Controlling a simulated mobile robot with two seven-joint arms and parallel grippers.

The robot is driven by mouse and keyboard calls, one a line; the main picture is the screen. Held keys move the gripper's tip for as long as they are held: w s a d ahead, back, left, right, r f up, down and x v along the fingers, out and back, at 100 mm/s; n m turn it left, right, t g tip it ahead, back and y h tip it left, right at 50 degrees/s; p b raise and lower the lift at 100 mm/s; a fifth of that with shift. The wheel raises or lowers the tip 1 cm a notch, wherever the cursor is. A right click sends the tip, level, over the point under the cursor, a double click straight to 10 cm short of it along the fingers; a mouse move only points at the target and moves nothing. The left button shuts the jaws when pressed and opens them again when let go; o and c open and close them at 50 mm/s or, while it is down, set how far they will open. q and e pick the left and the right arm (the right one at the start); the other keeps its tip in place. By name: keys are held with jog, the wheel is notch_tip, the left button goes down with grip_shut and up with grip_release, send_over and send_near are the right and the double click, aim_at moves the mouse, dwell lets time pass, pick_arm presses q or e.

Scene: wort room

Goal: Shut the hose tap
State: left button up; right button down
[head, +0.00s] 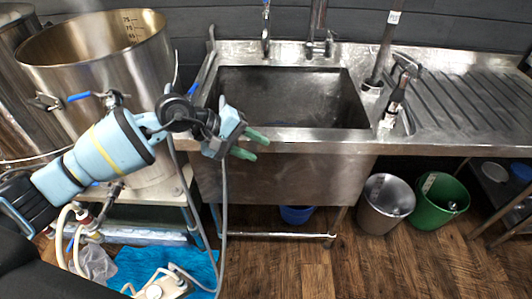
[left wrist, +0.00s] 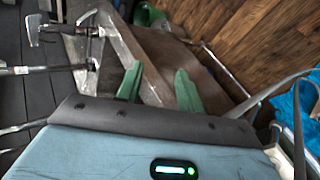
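No tap is labelled as the hose tap, so I cannot tell for sure which one it is. A chrome tap with a lever-like head and dark body (head: 396,92) stands at the right of the sink; it seems to show in the left wrist view (left wrist: 62,29). Another tap (head: 320,47) stands behind the basin, and a blue-handled valve (head: 82,97) is on the steel kettle. My left gripper (head: 253,145) is in front of the sink's left front edge, its green fingers apart and empty. It also shows in the left wrist view (left wrist: 157,82). My right gripper is out of view.
The steel sink (head: 290,180) has a front rim close to my left gripper. The large kettle (head: 105,55) stands at the left. A grey hose (head: 222,215) hangs below the gripper. A steel bucket (head: 386,203) and green bucket (head: 439,201) stand on the floor. The drainboard (head: 455,100) is clear.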

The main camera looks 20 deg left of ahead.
pick_arm(q)
jog(key=shift+s+d+r+n+h, duration=0.1)
jog(key=shift+s+d+n+h, duration=0.25)
jog(key=shift+d, duration=0.3)
jog(key=shift+s+d+f+n+h, duration=0.1)
jog(key=shift+s+d+n+h, duration=0.25)
jog(key=shift+d, duration=0.35)
jog(key=shift+s+d+r+n+h, duration=0.1)
jog(key=shift+s+d+n+h, duration=0.2)
jog(key=shift+d, duration=0.35)
jog(key=shift+w, duration=0.1)
